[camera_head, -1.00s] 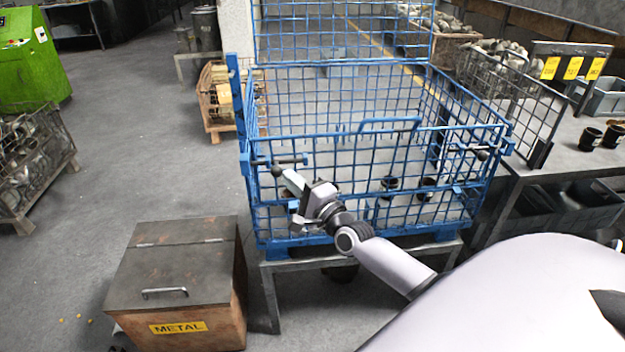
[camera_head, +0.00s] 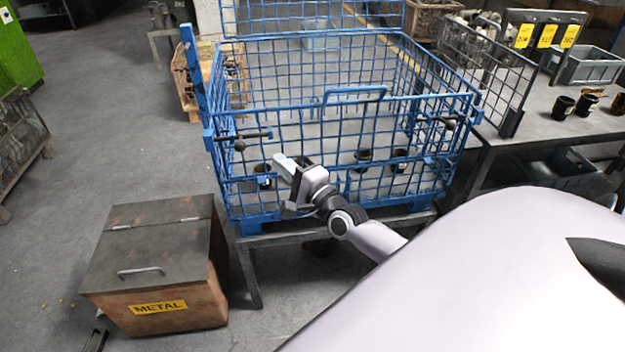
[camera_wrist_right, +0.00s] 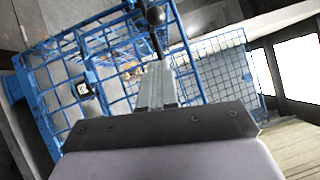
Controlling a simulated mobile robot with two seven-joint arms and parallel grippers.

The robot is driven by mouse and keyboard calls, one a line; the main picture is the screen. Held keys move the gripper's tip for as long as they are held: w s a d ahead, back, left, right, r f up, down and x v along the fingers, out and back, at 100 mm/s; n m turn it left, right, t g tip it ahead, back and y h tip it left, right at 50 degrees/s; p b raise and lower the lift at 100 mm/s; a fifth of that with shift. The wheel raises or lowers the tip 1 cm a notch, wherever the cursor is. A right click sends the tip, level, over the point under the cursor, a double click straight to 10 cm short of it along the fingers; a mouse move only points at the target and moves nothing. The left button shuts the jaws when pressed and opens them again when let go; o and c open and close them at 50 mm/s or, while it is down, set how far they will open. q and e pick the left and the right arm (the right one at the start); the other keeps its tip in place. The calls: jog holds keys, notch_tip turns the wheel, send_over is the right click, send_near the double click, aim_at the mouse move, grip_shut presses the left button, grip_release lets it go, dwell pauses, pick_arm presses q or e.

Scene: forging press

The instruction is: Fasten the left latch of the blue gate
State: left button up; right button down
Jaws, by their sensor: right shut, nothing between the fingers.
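The blue gate (camera_head: 356,95) is the upright mesh front of a blue wire cage, with a raised handle loop on top. Its left latch (camera_head: 258,135) is a horizontal bolt near the left front corner, with a dark ball knob (camera_head: 240,146) hanging below it. My right gripper (camera_head: 283,163) is shut and empty, in front of the mesh, below and to the right of this latch. In the right wrist view its closed fingers (camera_wrist_right: 158,85) point toward a dark ball knob (camera_wrist_right: 155,15) on a rod. My left gripper is not in view.
The right latch (camera_head: 448,124) has a similar knob. Several dark cups stand inside the cage. A box marked METAL (camera_head: 160,265) stands on the floor at left front. A grey workbench (camera_head: 540,125) with cups and a bin is at the right.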

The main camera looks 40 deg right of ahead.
jog(key=s, duration=0.7)
jog(key=shift+s+f+b, duration=0.15)
jog(key=shift+f+b, duration=0.15)
jog(key=shift+f, duration=0.1)
jog(key=shift+f, duration=0.1)
jog(key=s+a+f+n+g, duration=0.4)
jog(key=s+a+f+n, duration=0.3)
jog(key=s+f+n, duration=0.1)
jog(key=s+a+f+n+g+y, duration=0.1)
jog(key=s+a+f+n+g, duration=0.4)
jog(key=n, duration=0.8)
jog(key=s+a+f, duration=0.2)
jog(key=s+f, duration=0.2)
jog(key=f, duration=0.1)
jog(key=shift+a+f+n+y+p, duration=0.2)
jog(key=shift+n+y+p, duration=0.1)
